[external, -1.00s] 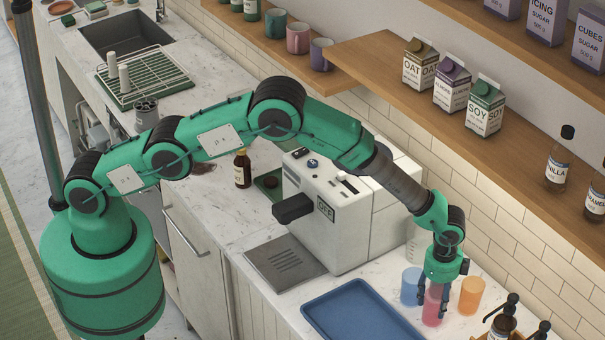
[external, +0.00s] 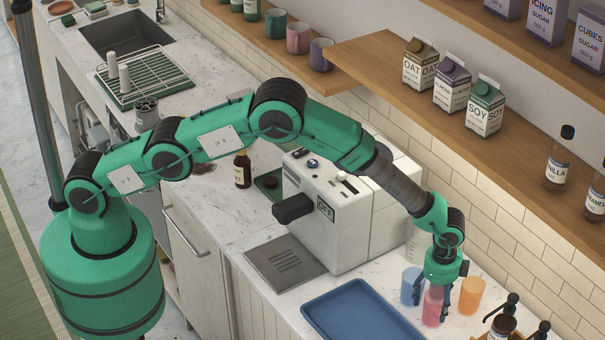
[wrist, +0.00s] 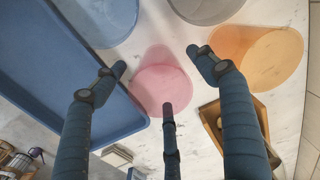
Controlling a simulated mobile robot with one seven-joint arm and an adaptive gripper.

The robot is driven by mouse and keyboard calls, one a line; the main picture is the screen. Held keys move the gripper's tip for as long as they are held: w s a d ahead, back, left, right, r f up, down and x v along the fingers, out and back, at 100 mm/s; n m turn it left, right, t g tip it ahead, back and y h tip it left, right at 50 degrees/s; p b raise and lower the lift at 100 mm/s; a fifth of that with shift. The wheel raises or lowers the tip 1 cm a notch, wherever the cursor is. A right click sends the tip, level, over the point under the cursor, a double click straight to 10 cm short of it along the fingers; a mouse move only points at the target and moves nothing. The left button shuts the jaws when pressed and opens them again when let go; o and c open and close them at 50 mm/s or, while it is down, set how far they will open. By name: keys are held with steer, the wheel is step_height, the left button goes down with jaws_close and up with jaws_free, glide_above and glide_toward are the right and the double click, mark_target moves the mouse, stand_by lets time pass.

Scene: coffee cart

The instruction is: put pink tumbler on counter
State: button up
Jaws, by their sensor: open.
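The pink tumbler (external: 432,307) stands upright on the white marble counter (external: 283,318), right of the blue tray. In the wrist view the pink tumbler (wrist: 160,88) is seen from above, between my spread fingers. My gripper (external: 436,298) points down over the tumbler, with its fingers around the upper part of it. In the wrist view my gripper (wrist: 160,80) is open, with fingers on both sides and one finger in front. The gap between fingers and tumbler is hard to judge.
A blue tumbler (external: 411,287) and an orange tumbler (external: 471,294) stand close to the pink one. The blue tray (external: 352,315) lies to the left. A white coffee machine (external: 345,215) is behind. Pump bottles (external: 502,322) stand at the front right. A clear cup (wrist: 207,8) is near.

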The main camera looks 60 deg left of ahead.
steer(key=shift+r, duration=0.1)
step_height(320, 180, up, 12)
steer(key=b, duration=0.1)
steer(key=shift+s, duration=0.2)
stand_by(0.4)
steer(key=shift+r, duration=0.1)
stand_by(0.7)
